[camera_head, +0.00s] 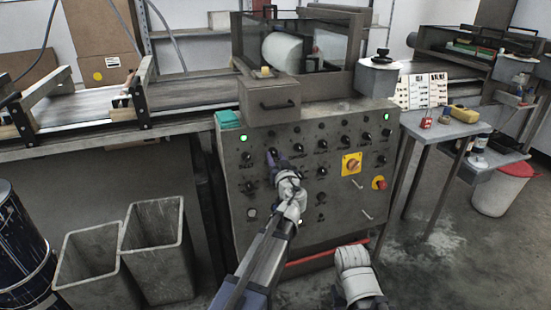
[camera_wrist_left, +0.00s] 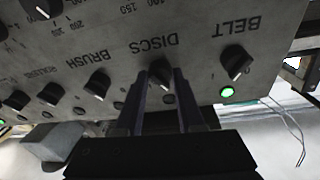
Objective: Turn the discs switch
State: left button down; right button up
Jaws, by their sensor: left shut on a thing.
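The discs switch is a black rotary knob (camera_wrist_left: 160,72) under the label DISCS, which reads upside down in the left wrist view. It is on the grey front panel (camera_head: 235,200) of the machine. My left gripper (camera_wrist_left: 160,88) has one finger on each side of the knob and is shut on it. In the head view my left gripper (camera_head: 273,157) reaches the upper left of the panel and hides the knob. A white part of my right arm shows at the bottom; its gripper is not visible.
The BELT knob (camera_wrist_left: 236,62) with a lit green lamp (camera_wrist_left: 227,92) and the BRUSH knob (camera_wrist_left: 97,84) flank the switch. Grey bins (camera_head: 155,245) stand left; a small table (camera_head: 440,128) stands right.

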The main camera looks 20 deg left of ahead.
dwell(0.4)
pick_arm(q)
jog(key=m, duration=0.2)
jog(key=m+h+p, duration=0.1)
jog(key=m, duration=0.1)
jog(key=m+p, duration=0.1)
jog(key=m, duration=0.1)
jog(key=shift+s+a+r+m+h, duration=0.1)
jog(key=shift+a+r+m+h, duration=0.05)
jog(key=shift+r+m+h, duration=0.15)
jog(key=m+h+p, duration=0.1)
jog(key=m+p, duration=0.1)
jog(key=m, duration=0.4)
jog(key=shift+g, duration=0.4)
jog(key=shift+m, duration=0.3)
jog(key=c, duration=0.5)
grip_release()
jog(key=shift+s, duration=0.1)
jog(key=p+v, duration=0.1)
jog(key=v, duration=0.6)
jog(key=shift+s+r, duration=0.1)
jog(key=shift+s, duration=0.15)
